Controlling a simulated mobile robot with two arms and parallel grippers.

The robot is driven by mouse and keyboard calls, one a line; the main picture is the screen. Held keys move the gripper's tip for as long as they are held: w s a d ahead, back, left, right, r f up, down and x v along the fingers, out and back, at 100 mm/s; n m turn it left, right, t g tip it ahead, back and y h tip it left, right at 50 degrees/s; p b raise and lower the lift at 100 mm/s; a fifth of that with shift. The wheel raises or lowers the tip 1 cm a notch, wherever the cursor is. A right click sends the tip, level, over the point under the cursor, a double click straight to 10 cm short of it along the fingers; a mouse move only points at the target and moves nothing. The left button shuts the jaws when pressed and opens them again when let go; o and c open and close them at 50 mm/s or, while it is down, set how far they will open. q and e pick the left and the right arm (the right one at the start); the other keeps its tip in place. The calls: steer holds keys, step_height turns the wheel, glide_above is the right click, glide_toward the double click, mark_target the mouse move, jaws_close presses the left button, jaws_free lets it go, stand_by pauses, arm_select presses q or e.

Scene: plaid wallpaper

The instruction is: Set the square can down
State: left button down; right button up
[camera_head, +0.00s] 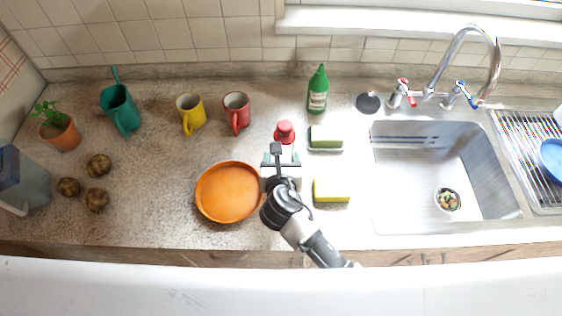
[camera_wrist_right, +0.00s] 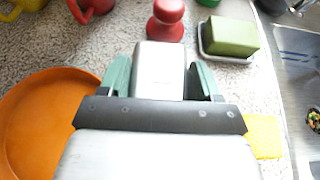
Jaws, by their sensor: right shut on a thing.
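The square can (camera_wrist_right: 158,70) is a pale metal block in the right wrist view, held between the two green fingers of my right gripper (camera_wrist_right: 160,82). In the head view my right gripper (camera_head: 281,160) is over the counter between the orange pan and the sponges, and the can is mostly hidden beneath it. I cannot tell whether the can touches the counter. My left gripper is not in either view.
An orange pan (camera_head: 229,192) lies close on the left. A red object (camera_head: 285,132) stands just behind the can. A green sponge on a dish (camera_head: 326,138) and a yellow sponge (camera_head: 331,190) lie on the right, before the sink (camera_head: 440,215). Mugs (camera_head: 236,112) stand behind left.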

step_height(320, 180, up, 4)
steer(key=shift+f, duration=0.25)
steer(key=s+d+r, duration=0.6)
steer(key=d, duration=0.3)
steer(key=s+d+f+b, duration=0.3)
steer(key=d+b, duration=0.4)
steer(key=d, duration=0.3)
steer(key=shift+s, duration=0.5)
steer(key=shift+w, duration=0.1)
